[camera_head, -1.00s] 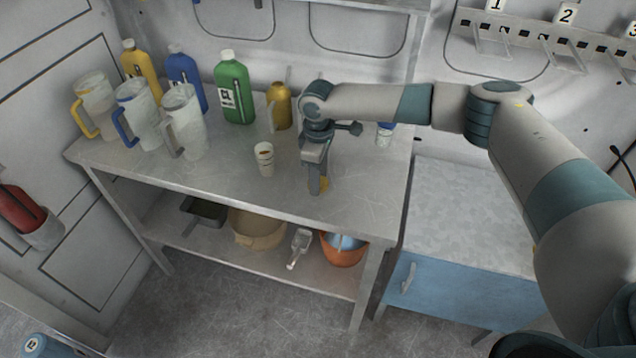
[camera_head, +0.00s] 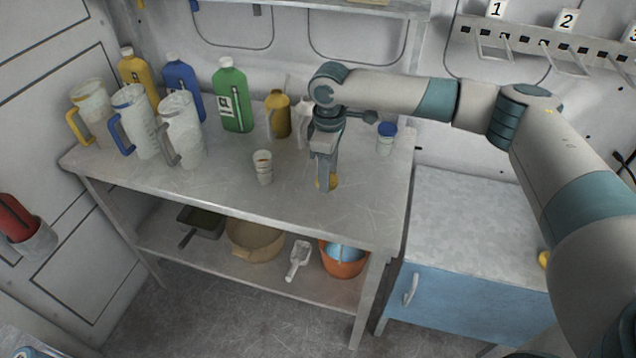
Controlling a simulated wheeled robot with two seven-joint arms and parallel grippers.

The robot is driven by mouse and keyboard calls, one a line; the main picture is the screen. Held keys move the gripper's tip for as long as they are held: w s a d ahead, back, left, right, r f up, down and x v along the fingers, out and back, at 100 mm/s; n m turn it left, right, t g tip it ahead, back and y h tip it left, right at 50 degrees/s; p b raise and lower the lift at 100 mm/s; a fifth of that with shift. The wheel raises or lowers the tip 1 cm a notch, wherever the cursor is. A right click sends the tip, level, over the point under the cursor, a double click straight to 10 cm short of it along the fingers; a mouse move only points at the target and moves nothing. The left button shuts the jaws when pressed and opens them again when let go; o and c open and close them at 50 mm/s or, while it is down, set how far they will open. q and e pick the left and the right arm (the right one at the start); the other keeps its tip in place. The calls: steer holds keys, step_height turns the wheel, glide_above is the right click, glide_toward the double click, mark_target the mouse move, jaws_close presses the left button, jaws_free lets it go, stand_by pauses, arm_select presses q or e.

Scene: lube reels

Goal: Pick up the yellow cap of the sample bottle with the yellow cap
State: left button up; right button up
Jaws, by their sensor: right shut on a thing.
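My right gripper (camera_head: 326,185) points down over the front right part of the metal table (camera_head: 290,205). It is shut on the small yellow cap (camera_head: 322,183), which shows only partly between the fingertips, at or just above the table top. A small clear bottle with a blue cap (camera_head: 386,138) stands near the table's right end, to the right of the gripper. A small pale cup-like container (camera_head: 262,167) stands to the left of the gripper. I cannot make out an uncapped sample bottle for certain. My left gripper is not in view.
Jugs with yellow, blue and grey handles (camera_head: 183,132) stand at the table's left, before yellow, blue and green bottles (camera_head: 232,98). A brass-coloured can (camera_head: 278,115) stands behind. A blue cabinet (camera_head: 470,300) is at the right. The table's front middle is clear.

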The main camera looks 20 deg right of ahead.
steer(key=s+d+r+b, duration=0.2)
steer(key=s+d+r, duration=0.3)
steer(key=s+d, duration=0.1)
steer(key=shift+d+r, duration=0.3)
steer(key=shift+d, duration=0.15)
steer(key=shift+a, duration=0.1)
steer(key=s+a+r+m, duration=0.3)
steer(key=s+a+m, duration=0.4)
steer(key=m, duration=0.4)
steer(key=shift+s+a+r, duration=0.25)
steer(key=shift+s, duration=0.4)
